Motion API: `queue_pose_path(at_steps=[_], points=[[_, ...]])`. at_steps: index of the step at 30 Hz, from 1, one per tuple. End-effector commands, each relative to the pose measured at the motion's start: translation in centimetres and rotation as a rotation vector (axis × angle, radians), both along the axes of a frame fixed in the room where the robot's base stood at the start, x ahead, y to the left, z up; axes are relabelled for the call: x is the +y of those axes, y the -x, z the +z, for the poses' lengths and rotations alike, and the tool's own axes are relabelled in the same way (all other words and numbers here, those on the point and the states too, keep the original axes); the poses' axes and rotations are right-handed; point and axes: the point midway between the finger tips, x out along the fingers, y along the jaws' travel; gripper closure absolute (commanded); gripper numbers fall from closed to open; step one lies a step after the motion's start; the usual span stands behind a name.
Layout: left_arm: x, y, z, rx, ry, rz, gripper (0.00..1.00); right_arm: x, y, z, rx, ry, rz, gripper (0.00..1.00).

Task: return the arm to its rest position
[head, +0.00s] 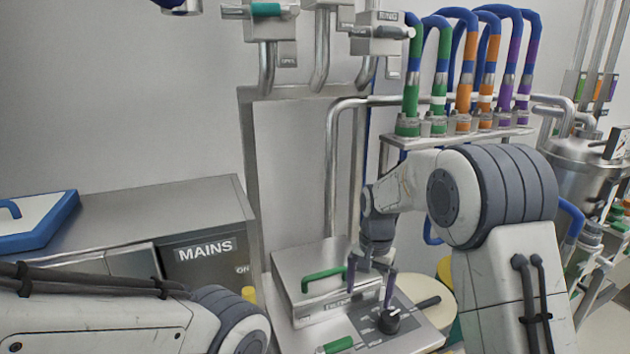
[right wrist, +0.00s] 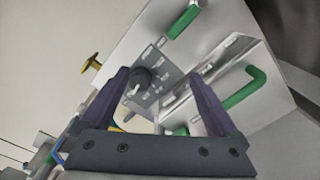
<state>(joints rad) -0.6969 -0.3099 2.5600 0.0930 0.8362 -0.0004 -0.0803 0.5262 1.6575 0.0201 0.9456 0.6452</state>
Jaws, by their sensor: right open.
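My right gripper (head: 371,288) hangs from my right arm over the front of a metal control box, with its two dark fingers apart and nothing between them. It also shows in the right wrist view (right wrist: 168,92), open, facing the box's panel. A black rotary knob (head: 388,321) on the panel lies close to the fingers; it also shows in the right wrist view (right wrist: 138,82). I cannot tell whether a finger touches anything. My left arm comes in at the lower left of the head view, but its gripper is out of view.
The box has a green handle (head: 323,275) on its raised part and another green handle (head: 336,345) lower down. A metal MAINS cabinet (head: 205,248) stands at left with a blue-edged tray (head: 40,220) on top. Coloured hoses (head: 468,60) and a steel vessel (head: 580,165) stand behind and right.

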Motion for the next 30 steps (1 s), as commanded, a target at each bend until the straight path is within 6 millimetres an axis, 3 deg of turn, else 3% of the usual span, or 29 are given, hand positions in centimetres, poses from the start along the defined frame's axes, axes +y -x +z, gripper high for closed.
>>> queue_pose_path(at_steps=[1,3,6,9,12,15,20,30], points=[[0.0,0.0,0.0,0.000,0.000,0.000,1.00,3.0,2.8,1.8,-0.012,-0.006,0.125,0.04],[0.0,0.0,0.0,0.000,0.000,0.000,1.00,6.1,7.0,3.4,-0.018,-0.013,0.299,0.04],[0.0,0.0,0.0,0.000,0.000,0.000,1.00,9.2,13.5,4.8,-0.030,-0.025,0.541,0.04],[0.0,0.0,0.0,0.000,0.000,0.000,1.00,10.6,19.9,5.4,-0.039,-0.035,0.771,0.04],[0.0,0.0,0.0,0.000,0.000,0.000,1.00,10.8,25.2,5.3,-0.047,-0.046,0.963,0.04],[0.0,0.0,0.0,0.000,0.000,0.000,1.00,10.4,28.8,4.8,-0.053,-0.052,1.102,0.04],[0.0,0.0,0.0,0.000,0.000,0.000,1.00,9.8,31.4,4.2,-0.057,-0.057,1.207,0.04],[0.0,0.0,0.0,0.000,0.000,0.000,1.00,9.7,31.5,4.2,-0.057,-0.057,1.211,0.04]])
